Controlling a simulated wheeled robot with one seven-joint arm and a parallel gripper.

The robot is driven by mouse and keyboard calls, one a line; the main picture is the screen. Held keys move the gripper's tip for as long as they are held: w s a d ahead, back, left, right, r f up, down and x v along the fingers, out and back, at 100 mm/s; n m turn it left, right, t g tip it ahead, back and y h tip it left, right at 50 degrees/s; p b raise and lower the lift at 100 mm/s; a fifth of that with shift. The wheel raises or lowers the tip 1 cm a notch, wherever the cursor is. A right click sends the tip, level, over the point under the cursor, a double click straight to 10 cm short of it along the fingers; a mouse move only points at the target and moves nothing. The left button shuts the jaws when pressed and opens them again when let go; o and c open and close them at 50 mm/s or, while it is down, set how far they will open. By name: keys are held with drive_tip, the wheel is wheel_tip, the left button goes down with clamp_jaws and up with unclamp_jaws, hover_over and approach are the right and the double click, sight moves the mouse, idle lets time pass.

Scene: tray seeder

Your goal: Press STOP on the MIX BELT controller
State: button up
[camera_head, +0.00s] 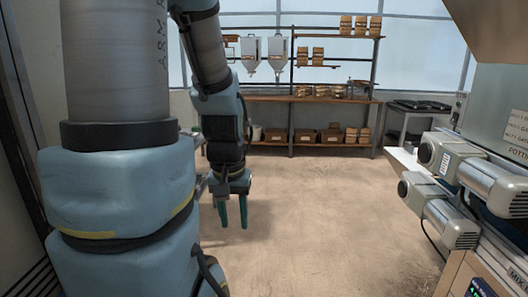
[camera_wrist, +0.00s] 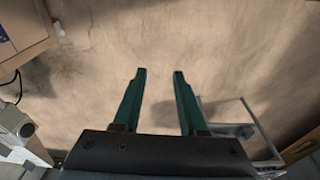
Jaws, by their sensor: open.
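A dark panel (camera_head: 481,289) with lit characters is cut off at the bottom right of the head view, on a wooden-coloured housing. A partly cut-off label beginning "MIX" (camera_head: 517,276) is beside it. No STOP button can be made out. In the wrist view, a small dark blue patch (camera_wrist: 4,33) shows on a brown box-like housing at the top left; I cannot tell whether it is the same panel. My gripper (camera_head: 233,212) hangs pointing down over the floor, well left of the machine. Its two green fingers are apart and empty, also in the wrist view (camera_wrist: 159,73).
Grey motors (camera_head: 448,160) jut from the potting machine on the right. Wooden shelves (camera_head: 310,98) with pots and crates stand at the back, with a dark side table (camera_head: 418,106) beside them. The brown floor (camera_head: 320,215) between is clear.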

clamp_jaws()
idle(1.0)
